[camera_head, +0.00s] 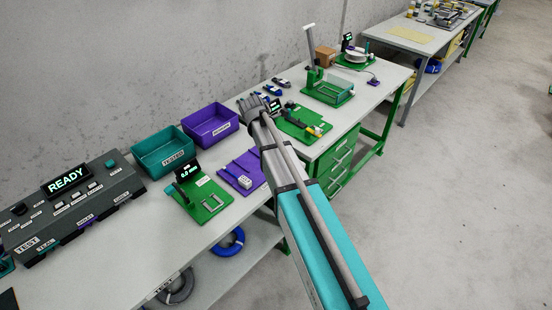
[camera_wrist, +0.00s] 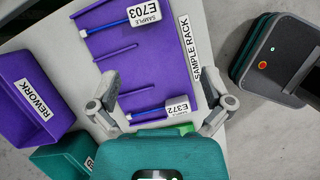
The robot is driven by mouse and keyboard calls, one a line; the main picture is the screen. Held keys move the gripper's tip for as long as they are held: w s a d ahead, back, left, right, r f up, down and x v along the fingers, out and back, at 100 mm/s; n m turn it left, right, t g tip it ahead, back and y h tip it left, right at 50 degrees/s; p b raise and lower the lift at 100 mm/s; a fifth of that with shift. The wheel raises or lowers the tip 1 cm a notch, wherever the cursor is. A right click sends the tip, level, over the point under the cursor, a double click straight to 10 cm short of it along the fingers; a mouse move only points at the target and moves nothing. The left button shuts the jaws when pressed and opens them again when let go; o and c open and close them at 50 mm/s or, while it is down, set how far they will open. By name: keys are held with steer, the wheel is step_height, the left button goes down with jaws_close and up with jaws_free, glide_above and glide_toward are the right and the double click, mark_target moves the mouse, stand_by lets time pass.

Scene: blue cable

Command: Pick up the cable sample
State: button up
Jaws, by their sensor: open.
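In the wrist view a purple sample rack (camera_wrist: 128,70) lies on the table with ridges across it. One blue cable with white tag E703 (camera_wrist: 145,13) lies near its top edge. Another blue cable with white tag E372 (camera_wrist: 178,107) lies near its lower edge. My gripper (camera_wrist: 168,99) is open, its two fingers spread at either side of the E372 cable in the picture; nothing is between them in a grip. The lower part of that cable is close to my teal wrist body. In the head view my gripper (camera_head: 258,106) is above the table and partly hides the rack area.
A purple REWORK bin (camera_wrist: 30,85) and a teal bin (camera_wrist: 60,158) stand left of the rack in the wrist view. In the head view green fixtures (camera_head: 310,130) stand right of my gripper, and a purple fixture (camera_head: 232,172) and a dark READY console (camera_head: 75,205) stand left.

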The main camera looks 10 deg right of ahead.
steer(key=shift+w+a+r+n+h, duration=0.15)
steer(key=shift+w+a+n, duration=0.1)
steer(key=shift+w+n, duration=0.35)
steer(key=shift+w+a+n+h, duration=0.15)
steer(key=shift+w+a+n, duration=0.05)
steer(key=shift+w+n, duration=0.4)
steer(key=b+x, duration=0.7)
steer(key=x, duration=0.1)
steer(key=shift+w+d+f+b, duration=0.15)
steer(key=shift+f+b, duration=0.15)
steer(key=shift+b, duration=0.2)
steer(key=shift+b+x, duration=2.35)
steer(key=shift+x, duration=0.25)
steer(key=shift+d, duration=0.1)
steer(key=c, duration=1.1)
